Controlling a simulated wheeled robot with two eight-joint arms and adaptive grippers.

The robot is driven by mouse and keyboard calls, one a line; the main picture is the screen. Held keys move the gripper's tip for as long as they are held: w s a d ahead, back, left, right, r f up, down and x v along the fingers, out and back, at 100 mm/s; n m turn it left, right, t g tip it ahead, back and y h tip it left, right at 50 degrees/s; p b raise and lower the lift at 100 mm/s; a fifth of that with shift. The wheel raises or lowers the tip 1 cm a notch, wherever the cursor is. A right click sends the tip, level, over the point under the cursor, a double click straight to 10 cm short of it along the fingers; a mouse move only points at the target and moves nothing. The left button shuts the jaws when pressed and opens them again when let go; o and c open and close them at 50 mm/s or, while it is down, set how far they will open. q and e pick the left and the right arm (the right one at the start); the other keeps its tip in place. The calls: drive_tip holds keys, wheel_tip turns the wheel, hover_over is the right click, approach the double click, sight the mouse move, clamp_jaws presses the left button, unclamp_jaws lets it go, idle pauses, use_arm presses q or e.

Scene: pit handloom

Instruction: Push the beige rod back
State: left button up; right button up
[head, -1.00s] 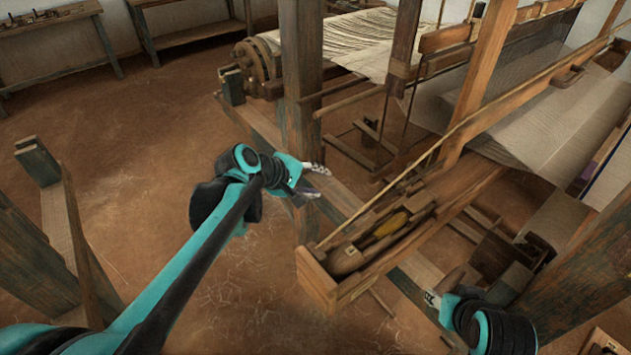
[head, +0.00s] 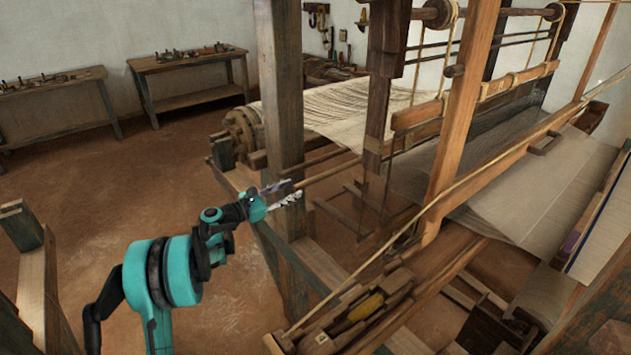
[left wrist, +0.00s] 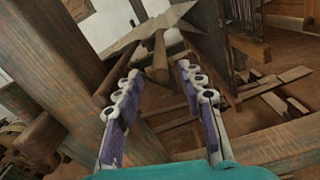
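A light brown rod (head: 330,172), which looks like the beige rod, sticks out from the loom beside the thick front-left post in the head view. In the left wrist view a rod (left wrist: 158,62) points end-on toward the camera, beyond and between the fingertips, apparently not touched. My left gripper (head: 290,193) is raised in front of the post, pointing toward the rod's near end. In the left wrist view its two fingers (left wrist: 158,78) are spread with nothing held between them. My right gripper is not in view.
The thick upright post (head: 282,110) stands close to my left gripper. The loom's shuttle box (head: 350,318) with tools lies lower right. A lower frame beam (head: 310,262) runs below the gripper. Workbenches (head: 190,75) line the back wall. The floor at left is open.

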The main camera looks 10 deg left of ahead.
sight(309, 182)
use_arm(q)
drive_tip(key=b+x, duration=0.1)
drive_tip(key=x, duration=0.6)
drive_tip(key=shift+d+f+b, duration=0.1)
drive_tip(key=shift+b, duration=0.3)
drive_tip(key=shift+w+d, duration=0.2)
drive_tip(key=shift+w, duration=0.2)
clamp_jaws()
